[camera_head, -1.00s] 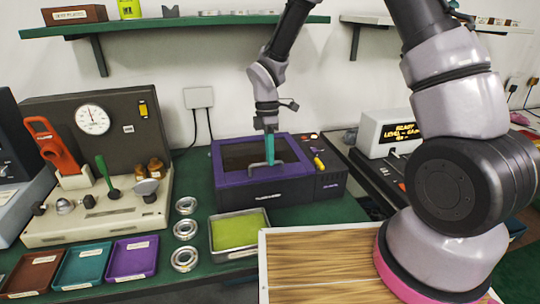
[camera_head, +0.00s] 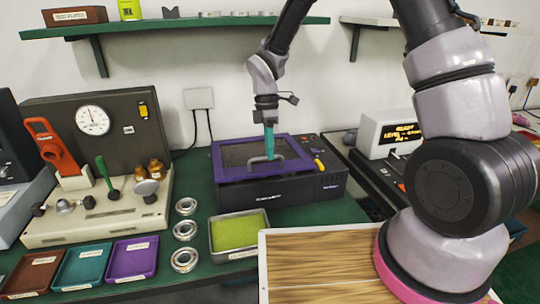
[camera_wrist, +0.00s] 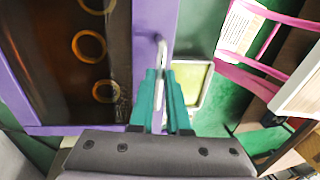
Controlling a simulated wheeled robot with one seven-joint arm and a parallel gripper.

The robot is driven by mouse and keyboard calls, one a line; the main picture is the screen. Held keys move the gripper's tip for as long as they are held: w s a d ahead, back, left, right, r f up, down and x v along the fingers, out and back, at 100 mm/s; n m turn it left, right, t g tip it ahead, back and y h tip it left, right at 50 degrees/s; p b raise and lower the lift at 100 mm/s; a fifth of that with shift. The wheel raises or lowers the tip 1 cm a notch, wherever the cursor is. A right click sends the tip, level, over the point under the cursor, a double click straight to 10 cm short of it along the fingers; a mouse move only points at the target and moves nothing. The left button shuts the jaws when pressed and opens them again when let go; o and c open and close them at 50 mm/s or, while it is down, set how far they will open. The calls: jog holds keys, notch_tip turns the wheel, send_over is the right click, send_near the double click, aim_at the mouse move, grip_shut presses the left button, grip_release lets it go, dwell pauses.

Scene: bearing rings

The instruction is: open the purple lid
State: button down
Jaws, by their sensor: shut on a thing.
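The purple lid (camera_head: 222,168) is a purple frame around a dark window, on top of a black box (camera_head: 270,192). Its front edge sits slightly above the box, so the lid is tilted a little open. A grey bar handle (camera_head: 254,162) is at its front. My gripper (camera_head: 269,153) comes down from above with teal fingers shut on the handle. In the wrist view, the fingers (camera_wrist: 161,80) close around the handle (camera_wrist: 162,52) beside the purple frame (camera_wrist: 150,20). Ring shapes (camera_wrist: 89,46) show through the window. The exact grip contact is partly hidden.
A tray with a yellow-green pad (camera_head: 236,232) stands in front of the box. Metal rings (camera_head: 185,230) lie left of it. A gauge station (camera_head: 95,160) stands at left, small trays (camera_head: 132,258) at front left. A shelf (camera_head: 180,24) hangs above the box.

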jog(key=w+a+r, duration=0.1)
jog(key=w+r, duration=0.8)
jog(key=r, duration=0.3)
jog(key=shift+w+a+r, duration=0.25)
jog(key=shift+w+r, duration=0.05)
jog(key=c, duration=0.9)
grip_release()
jog(key=shift+w+f, duration=0.1)
jog(key=shift+a, duration=0.1)
